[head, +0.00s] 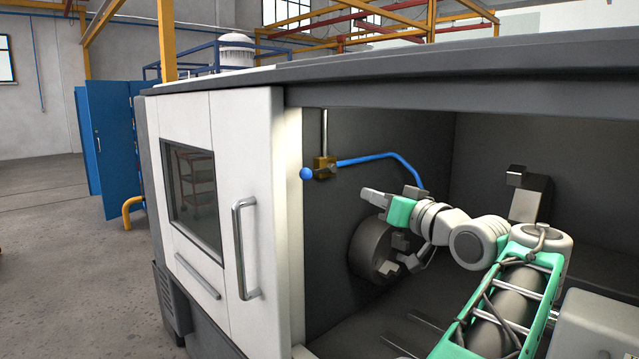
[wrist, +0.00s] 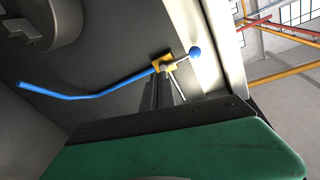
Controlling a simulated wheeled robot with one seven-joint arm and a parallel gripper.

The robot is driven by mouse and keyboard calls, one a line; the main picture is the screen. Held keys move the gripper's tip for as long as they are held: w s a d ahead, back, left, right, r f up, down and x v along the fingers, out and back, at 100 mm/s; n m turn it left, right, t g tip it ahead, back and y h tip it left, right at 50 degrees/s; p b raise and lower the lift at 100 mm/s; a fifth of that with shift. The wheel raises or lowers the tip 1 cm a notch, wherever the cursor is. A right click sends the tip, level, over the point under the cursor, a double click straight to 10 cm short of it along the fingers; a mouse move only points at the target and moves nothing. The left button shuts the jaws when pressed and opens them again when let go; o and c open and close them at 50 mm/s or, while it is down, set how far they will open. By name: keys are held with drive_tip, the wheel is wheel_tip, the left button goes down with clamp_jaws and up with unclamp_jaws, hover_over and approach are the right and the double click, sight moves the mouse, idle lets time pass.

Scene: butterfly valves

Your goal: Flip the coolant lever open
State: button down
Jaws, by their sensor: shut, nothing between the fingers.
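The coolant lever is a short rod with a blue ball knob (head: 306,174) on a brass valve body (head: 324,166), mounted on the machine's inner back wall near the door. The rod points left, toward the door side, in the head view. In the wrist view the blue knob (wrist: 195,53) stands right of the yellow valve body (wrist: 162,62). My gripper (head: 370,194) is to the right of and below the valve in the head view, fingers shut and empty. In the wrist view my fingertips (wrist: 163,78) overlap the lower edge of the valve; I cannot tell whether they touch.
A blue coolant pipe (head: 375,157) runs right from the valve and bends down behind my gripper. The lathe chuck (head: 372,248) is below my gripper. The white door (head: 245,200) stands left of the opening. The space left of my gripper, below the knob, looks clear.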

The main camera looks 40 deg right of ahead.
sight(319, 170)
drive_tip(key=a+r+t+y, duration=0.2)
drive_tip(key=a+r, duration=0.2)
drive_tip(key=r, duration=0.1)
drive_tip(key=shift+r+n, duration=0.3)
drive_tip(key=shift+r, duration=0.1)
drive_tip(key=w+p, duration=0.1)
drive_tip(key=w, duration=0.2)
drive_tip(key=w+p, duration=0.1)
drive_tip(key=w, duration=0.3)
drive_tip(key=w+f+p, duration=0.1)
drive_tip(key=w, duration=0.3)
drive_tip(key=shift+w+a+f, duration=0.1)
drive_tip(key=shift+w+a, duration=0.1)
drive_tip(key=shift+a, duration=0.1)
drive_tip(key=shift+f, duration=0.1)
